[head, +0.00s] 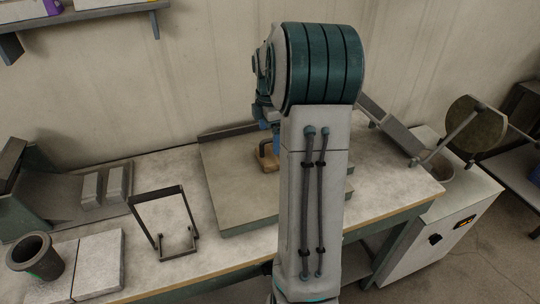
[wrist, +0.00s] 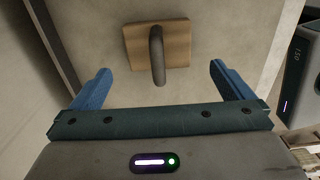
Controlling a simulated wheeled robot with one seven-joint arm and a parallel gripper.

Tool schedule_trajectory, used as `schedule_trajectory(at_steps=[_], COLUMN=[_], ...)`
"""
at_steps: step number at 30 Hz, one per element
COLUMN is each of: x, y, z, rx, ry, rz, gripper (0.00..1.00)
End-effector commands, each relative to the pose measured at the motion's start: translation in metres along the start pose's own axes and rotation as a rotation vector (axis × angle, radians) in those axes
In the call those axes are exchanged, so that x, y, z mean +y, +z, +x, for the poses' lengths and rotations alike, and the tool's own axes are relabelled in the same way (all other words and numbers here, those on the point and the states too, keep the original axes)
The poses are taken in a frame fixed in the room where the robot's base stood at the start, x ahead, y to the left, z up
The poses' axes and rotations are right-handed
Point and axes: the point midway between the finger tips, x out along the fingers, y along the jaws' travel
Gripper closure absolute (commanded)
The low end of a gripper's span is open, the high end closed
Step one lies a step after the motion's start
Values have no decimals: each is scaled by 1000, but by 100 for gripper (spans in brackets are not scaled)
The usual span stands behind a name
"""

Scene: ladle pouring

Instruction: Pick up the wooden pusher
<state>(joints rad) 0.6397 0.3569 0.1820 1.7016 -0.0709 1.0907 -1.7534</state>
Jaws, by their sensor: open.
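The wooden pusher (wrist: 175,44) shows in the wrist view as a flat wooden block with a grey bar handle (wrist: 157,56) standing out from it. It lies on a grey board, ahead of and between the two blue fingers of my gripper (wrist: 155,85). The fingers are wide apart with nothing between their tips except the near end of the handle, which I see apart from both fingers. In the head view a small part of the wooden pusher (head: 267,158) shows left of my arm. My arm hides the rest, and my gripper is mostly hidden there.
The grey board (head: 235,200) has a raised back edge and sits on the workbench (head: 180,230). A black wire stand (head: 165,222), a dark cup (head: 36,257) and grey slabs (head: 98,262) are to the left. A machine with a round lid (head: 475,125) stands right.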

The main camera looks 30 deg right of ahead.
Motion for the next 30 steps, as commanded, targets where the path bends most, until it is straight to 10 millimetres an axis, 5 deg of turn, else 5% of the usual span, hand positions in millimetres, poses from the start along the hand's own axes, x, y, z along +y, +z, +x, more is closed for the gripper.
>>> schedule_trajectory(at_steps=[18,27,30], x=[2,2,2], y=[3,3,3], z=[70,76,76], rx=[-1,-1,-1], ry=[-1,1,1], rz=[0,1,1], gripper=[0,0,25])
